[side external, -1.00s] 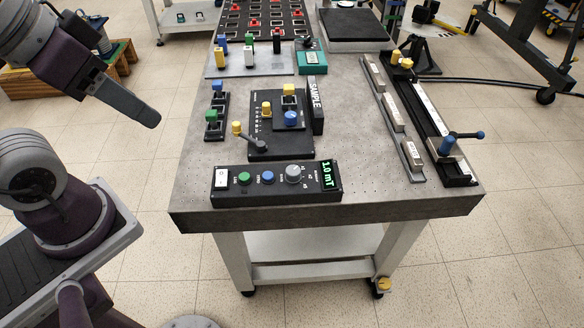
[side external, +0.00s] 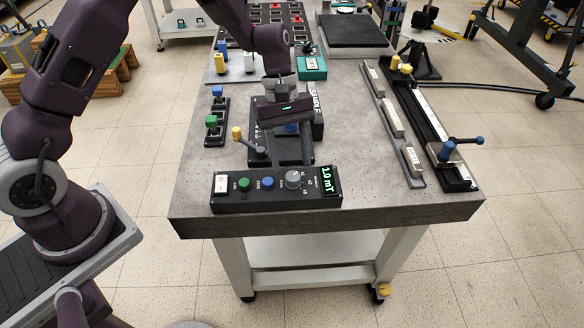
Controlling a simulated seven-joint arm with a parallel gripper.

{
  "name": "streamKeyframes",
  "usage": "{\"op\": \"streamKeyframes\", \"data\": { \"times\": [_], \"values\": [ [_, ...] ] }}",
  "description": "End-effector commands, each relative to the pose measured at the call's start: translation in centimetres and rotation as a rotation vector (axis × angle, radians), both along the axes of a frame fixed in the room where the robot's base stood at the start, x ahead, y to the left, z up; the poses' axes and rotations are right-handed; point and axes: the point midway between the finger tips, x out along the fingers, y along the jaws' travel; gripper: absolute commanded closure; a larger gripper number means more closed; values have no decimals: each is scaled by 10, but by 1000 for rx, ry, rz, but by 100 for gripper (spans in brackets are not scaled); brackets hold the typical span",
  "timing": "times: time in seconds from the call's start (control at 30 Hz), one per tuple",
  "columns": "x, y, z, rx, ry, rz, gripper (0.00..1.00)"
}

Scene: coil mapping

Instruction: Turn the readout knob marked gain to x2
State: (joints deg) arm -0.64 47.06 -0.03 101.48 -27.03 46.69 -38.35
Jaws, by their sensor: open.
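The black readout box (side external: 230,203) sits at the front edge of the table. Its grey gain knob (side external: 293,179) is right of a blue button (side external: 267,183) and a green button (side external: 244,184). Small position marks stand around the knob, too small to read surely. The green display (side external: 327,180) reads 1.0 mT. My gripper (side external: 292,163) is pointed down with its fingers apart and empty, just behind and above the readout box near the knob. Whether a fingertip touches the box cannot be told.
Behind the gripper, a black stage with a yellow-knobbed lever (side external: 237,133) is partly hidden by my arm. A block with green and blue knobs (side external: 211,122) stands left. Long rails (side external: 400,130) run along the right. The table surface right of the readout is clear.

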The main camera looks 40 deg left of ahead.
Motion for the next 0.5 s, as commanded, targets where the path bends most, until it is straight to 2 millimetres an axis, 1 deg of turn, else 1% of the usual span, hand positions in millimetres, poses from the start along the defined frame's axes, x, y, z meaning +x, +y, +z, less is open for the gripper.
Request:
{"op": "streamKeyframes", "data": {
  "times": [0.03, 0.1, 0.2, 0.47, 0.5],
  "values": [
    [-3, -3, -8, 0, 4, -2, 48],
    [-5, -7, -18, 0, 2, -3, 48],
    [-6, -10, -26, 0, 1, -4, 48],
    [-7, -10, -28, 1, -2, -4, 48],
    [-7, -10, -28, 1, -2, -4, 56]
  ]
}}
